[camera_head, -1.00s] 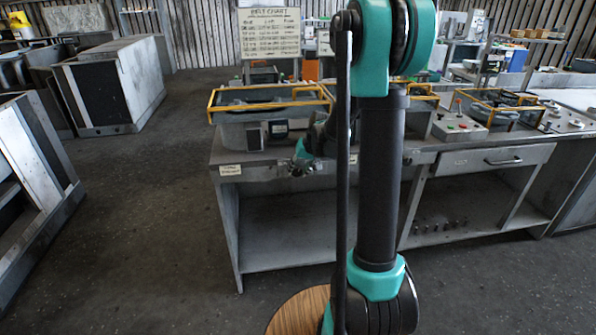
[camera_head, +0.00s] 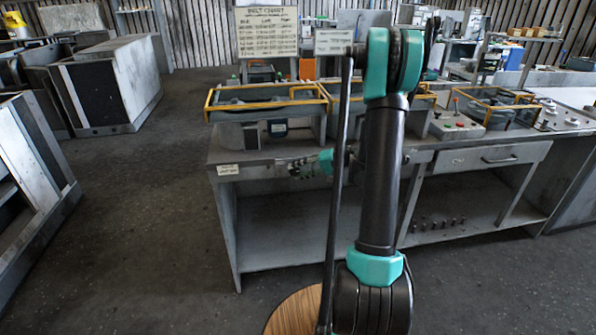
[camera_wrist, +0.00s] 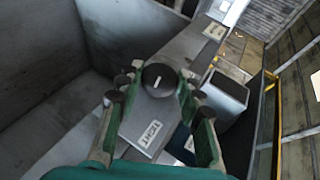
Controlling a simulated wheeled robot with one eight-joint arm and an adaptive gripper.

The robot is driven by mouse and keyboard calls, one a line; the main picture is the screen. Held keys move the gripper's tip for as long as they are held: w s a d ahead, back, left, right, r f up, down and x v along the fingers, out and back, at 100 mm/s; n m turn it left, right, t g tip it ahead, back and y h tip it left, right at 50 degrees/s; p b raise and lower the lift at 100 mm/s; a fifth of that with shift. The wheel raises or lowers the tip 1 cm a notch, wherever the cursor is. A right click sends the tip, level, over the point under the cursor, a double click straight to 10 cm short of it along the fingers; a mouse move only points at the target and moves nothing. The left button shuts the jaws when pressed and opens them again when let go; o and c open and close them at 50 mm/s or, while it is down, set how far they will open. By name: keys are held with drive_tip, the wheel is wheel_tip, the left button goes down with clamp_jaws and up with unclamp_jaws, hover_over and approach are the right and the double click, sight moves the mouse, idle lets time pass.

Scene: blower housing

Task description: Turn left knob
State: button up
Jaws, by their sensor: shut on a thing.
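The knob (camera_wrist: 160,79) is dark and round with a short white mark on its face. A white label (camera_wrist: 150,138) with dark letters is on the panel near the knob. In the head view my gripper (camera_head: 303,168) is at the bench's front edge, right of a small pale label (camera_head: 228,170). The knob itself is hidden there by the gripper.
A grey housing with a yellow frame (camera_head: 262,104) stands on the bench above my gripper. A control box with a red-topped lever (camera_head: 456,124) stands farther right. An open shelf (camera_head: 285,225) lies below. The floor (camera_head: 130,225) to the left is clear.

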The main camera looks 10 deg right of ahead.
drive_tip(key=shift+f+y, duration=0.1)
drive_tip(key=shift+y, duration=0.3)
idle(0.3)
drive_tip(key=o, duration=1.2)
drive_tip(key=shift+c, duration=0.2)
drive_tip(key=v, duration=1.2)
drive_tip(key=shift+f, duration=0.2)
drive_tip(key=shift+s, duration=0.1)
